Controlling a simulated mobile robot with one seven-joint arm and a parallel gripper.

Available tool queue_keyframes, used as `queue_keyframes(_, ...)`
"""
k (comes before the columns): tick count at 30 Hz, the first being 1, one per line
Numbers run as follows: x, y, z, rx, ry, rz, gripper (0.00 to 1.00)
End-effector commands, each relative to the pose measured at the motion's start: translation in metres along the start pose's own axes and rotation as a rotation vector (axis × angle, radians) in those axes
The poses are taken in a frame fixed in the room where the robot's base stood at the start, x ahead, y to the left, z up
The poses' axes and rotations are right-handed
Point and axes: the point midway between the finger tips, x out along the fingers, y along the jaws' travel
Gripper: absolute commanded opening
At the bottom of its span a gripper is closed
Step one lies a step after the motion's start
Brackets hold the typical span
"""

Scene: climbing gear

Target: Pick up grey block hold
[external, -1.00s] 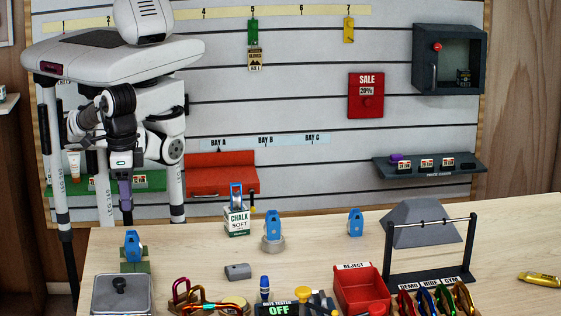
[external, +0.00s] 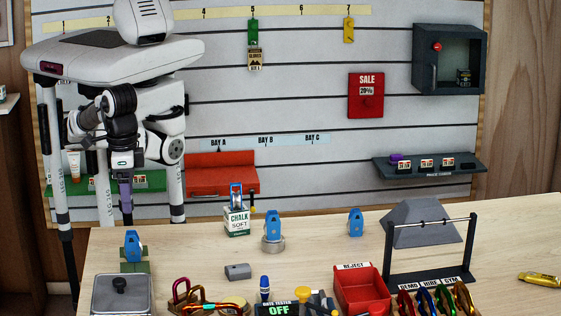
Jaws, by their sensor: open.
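A small grey block (external: 237,271) lies on the wooden table, left of centre, with a dark mark or hole on its face. It looks like the grey block hold. My gripper (external: 126,207) hangs down beyond the table's far left side, well apart from the block. Its purple fingers point downward. It is open, and nothing shows between the fingers.
A chalk box (external: 237,222) and a blue device on a round base (external: 273,241) stand behind the block. Carabiners (external: 205,300) and a metal box (external: 121,297) lie in front. A red reject bin (external: 361,290) and larger grey volume (external: 422,225) are right. Bare table surrounds the block.

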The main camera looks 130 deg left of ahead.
Motion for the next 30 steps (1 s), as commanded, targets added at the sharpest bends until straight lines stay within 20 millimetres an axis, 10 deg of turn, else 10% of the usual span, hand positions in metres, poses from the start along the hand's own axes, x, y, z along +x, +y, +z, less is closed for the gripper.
queue_keyframes(18,0.062,0.005,-0.225,-1.540,0.003,0.000,0.75)
queue_keyframes(30,0.107,0.000,-0.249,-1.735,0.005,-0.002,0.75)
